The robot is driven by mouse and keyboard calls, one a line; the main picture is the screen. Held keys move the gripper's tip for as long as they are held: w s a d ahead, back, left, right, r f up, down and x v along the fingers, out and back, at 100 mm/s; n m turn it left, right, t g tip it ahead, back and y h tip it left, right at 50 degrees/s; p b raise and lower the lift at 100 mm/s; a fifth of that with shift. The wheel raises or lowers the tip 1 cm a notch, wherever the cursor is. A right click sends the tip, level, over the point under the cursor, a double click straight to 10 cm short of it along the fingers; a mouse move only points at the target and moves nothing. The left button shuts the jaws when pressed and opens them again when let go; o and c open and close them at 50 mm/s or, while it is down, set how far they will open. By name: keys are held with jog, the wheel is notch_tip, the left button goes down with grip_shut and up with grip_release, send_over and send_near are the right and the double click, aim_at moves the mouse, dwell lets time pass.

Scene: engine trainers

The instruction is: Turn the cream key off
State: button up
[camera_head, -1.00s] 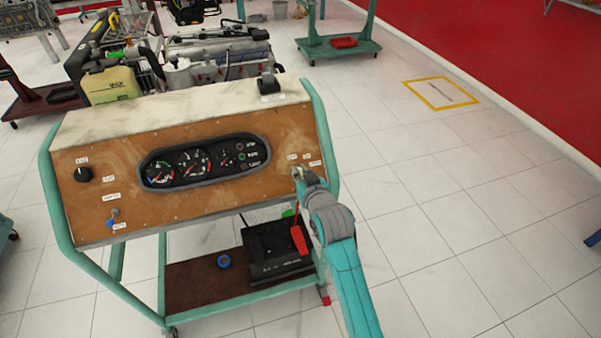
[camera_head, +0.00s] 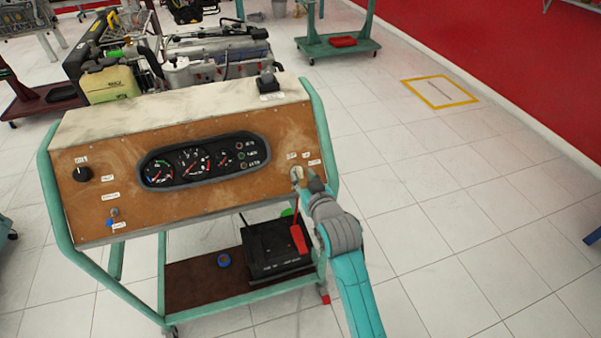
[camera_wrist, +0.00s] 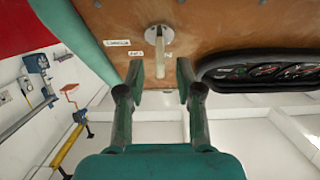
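The cream key (camera_head: 296,173) sits in a round metal switch at the right end of the brown control panel (camera_head: 110,195). In the wrist view the key (camera_wrist: 161,45) sticks out from its metal ring, with its free end pointing toward my gripper. My gripper (camera_wrist: 160,80) is open, with one finger to each side of the key's free end and a gap on both sides. In the head view my gripper (camera_head: 313,186) is just right of the key and partly in front of the panel's edge. Small white labels surround the switch.
A gauge cluster (camera_head: 205,161) with small lamps is left of the key. A black knob (camera_head: 82,174) and a blue-tipped switch (camera_head: 112,218) are at the panel's left. A teal tube frame surrounds it. A black battery (camera_head: 277,248) stands below. Floor to the right is clear.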

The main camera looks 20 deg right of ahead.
jog(key=v, duration=0.8)
jog(key=shift+s, duration=0.2)
